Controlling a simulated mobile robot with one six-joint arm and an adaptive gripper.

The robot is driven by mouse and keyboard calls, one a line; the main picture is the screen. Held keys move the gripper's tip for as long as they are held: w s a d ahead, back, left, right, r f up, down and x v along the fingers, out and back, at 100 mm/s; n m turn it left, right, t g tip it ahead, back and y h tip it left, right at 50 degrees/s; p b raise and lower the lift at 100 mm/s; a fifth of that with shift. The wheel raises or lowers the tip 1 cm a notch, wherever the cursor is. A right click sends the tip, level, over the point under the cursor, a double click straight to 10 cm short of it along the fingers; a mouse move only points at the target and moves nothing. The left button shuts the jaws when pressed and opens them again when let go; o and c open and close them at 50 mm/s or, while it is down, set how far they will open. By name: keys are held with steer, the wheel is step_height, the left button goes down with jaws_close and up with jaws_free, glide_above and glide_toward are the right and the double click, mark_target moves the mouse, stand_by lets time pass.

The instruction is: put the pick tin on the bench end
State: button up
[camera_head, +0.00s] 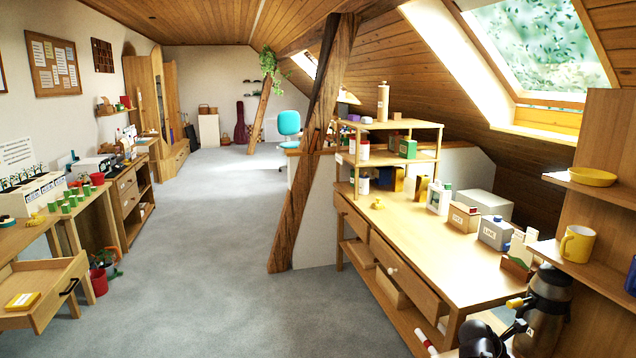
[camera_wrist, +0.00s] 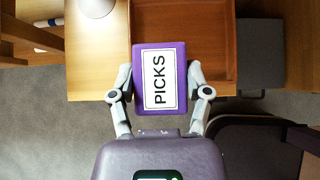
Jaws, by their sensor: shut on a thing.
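The pick tin (camera_wrist: 143,102) is a purple box with a white label reading PICKS, seen from above in the wrist view. My gripper (camera_wrist: 160,92) is shut on it, with one finger against each side. The tin covers part of a wooden surface and part of an open wooden compartment (camera_wrist: 205,18) beneath it. A pale wooden top (camera_wrist: 98,60) lies to its left. In the head view a long wooden bench (camera_head: 425,248) stands at right. I cannot make out the held tin or my gripper in that view.
On the bench stand a white box (camera_head: 484,203), a LIME box (camera_head: 494,233) and a shelf rack (camera_head: 398,158). A drawer (camera_head: 62,292) is open at left. A timber brace (camera_head: 312,150) rises mid-room. The grey floor (camera_head: 200,265) is mostly clear.

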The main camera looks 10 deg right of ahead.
step_height(320, 180, up, 14)
steer(key=p, duration=1.3)
steer(key=shift+a, duration=0.1)
